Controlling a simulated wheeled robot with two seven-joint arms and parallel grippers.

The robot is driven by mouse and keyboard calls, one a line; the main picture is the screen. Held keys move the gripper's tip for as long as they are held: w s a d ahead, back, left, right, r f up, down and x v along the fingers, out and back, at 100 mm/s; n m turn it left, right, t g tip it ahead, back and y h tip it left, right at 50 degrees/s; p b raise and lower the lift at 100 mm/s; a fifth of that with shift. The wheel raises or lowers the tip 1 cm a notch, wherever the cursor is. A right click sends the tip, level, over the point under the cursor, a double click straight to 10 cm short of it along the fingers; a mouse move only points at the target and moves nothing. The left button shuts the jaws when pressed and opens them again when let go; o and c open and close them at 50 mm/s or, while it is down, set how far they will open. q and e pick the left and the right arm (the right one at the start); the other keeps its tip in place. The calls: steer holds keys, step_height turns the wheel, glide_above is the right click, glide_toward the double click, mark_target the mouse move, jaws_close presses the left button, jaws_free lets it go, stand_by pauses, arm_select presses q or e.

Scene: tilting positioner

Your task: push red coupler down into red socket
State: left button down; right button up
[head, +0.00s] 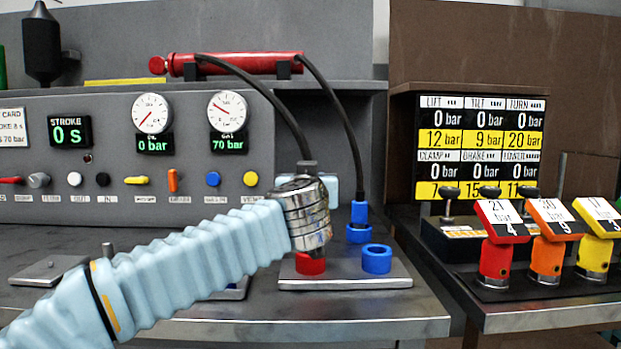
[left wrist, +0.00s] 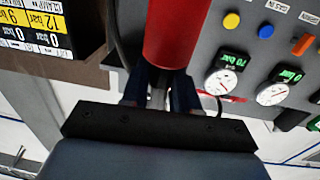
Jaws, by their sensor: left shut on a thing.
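My left gripper (left wrist: 158,88) is shut on the red coupler (left wrist: 175,35), which fills the space beyond the fingers in the left wrist view. In the head view my left wrist covers the coupler and most of the gripper. The red socket (head: 310,265) stands on a grey plate (head: 345,283) directly below my wrist in the picture. The coupler's lower end is hidden, so I cannot tell whether it touches or enters the socket. A black hose (head: 282,107) comes down behind my wrist. My right gripper is not in view.
A blue socket (head: 376,259) stands on the same plate, right of the red one. A blue coupler (head: 359,212) with its hose stands just behind. A gauge panel (head: 110,205) rises behind my arm. Coloured tagged handles (head: 549,250) stand at the right.

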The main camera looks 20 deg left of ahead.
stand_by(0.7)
arm_select(q)
steer(key=shift+p, duration=0.6)
steer(key=shift+p, duration=0.5)
stand_by(0.7)
steer(key=shift+p, duration=0.5)
steer(key=shift+f+b, duration=1.5)
steer(key=shift+f, duration=1.05)
steer(key=c, duration=0.8)
jaws_free()
